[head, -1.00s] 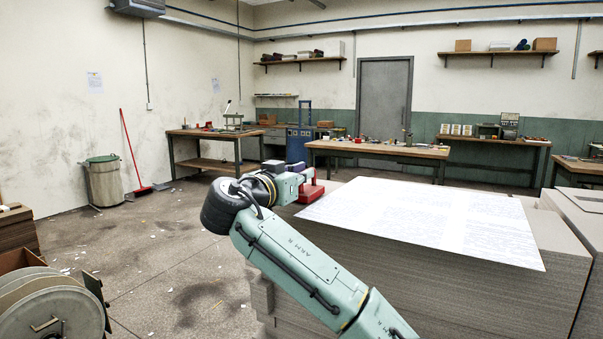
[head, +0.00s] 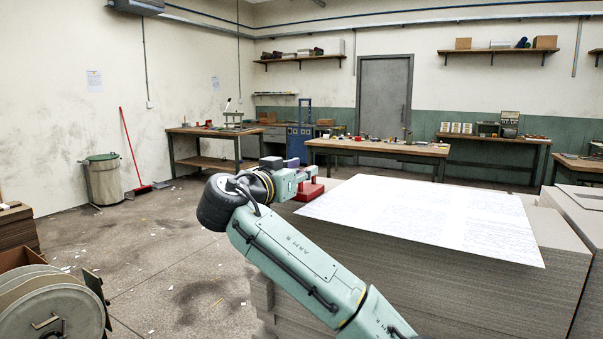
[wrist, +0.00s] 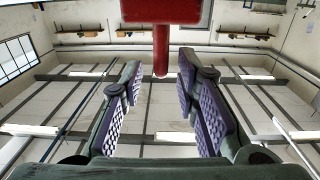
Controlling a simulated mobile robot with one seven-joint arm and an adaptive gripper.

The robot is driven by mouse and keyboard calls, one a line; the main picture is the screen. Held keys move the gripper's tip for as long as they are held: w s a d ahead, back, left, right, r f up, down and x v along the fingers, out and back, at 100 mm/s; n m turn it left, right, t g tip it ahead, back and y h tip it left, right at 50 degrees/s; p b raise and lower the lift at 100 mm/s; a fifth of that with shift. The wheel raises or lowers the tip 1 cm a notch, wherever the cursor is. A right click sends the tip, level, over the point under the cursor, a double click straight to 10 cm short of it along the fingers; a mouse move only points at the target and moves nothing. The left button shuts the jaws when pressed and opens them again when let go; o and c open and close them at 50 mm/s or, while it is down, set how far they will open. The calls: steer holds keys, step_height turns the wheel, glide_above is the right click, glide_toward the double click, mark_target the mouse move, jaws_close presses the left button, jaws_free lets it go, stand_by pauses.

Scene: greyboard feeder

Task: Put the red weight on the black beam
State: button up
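The red weight (head: 318,189) stands at the left corner of the grey board stack, beside the white printed sheet. It has a block-like base and a narrower red post. My gripper (head: 303,180) is beside the weight in the head view, partly hidden by my own arm. In the wrist view my gripper (wrist: 159,68) is open, with a purple-padded finger on each side. The red weight (wrist: 160,12) fills the top middle there, its post pointing between the fingertips, with gaps on both sides. I cannot make out a black beam in either view.
The grey board stack (head: 440,285) with the white sheet (head: 430,215) fills the right front. A cable reel (head: 55,305) stands at the lower left. A workbench (head: 375,150) is behind the stack. Open floor lies to the left.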

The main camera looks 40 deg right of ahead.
steer(key=b+v, duration=0.4)
steer(key=v, duration=0.7)
steer(key=shift+a, duration=0.2)
steer(key=shift+f, duration=0.1)
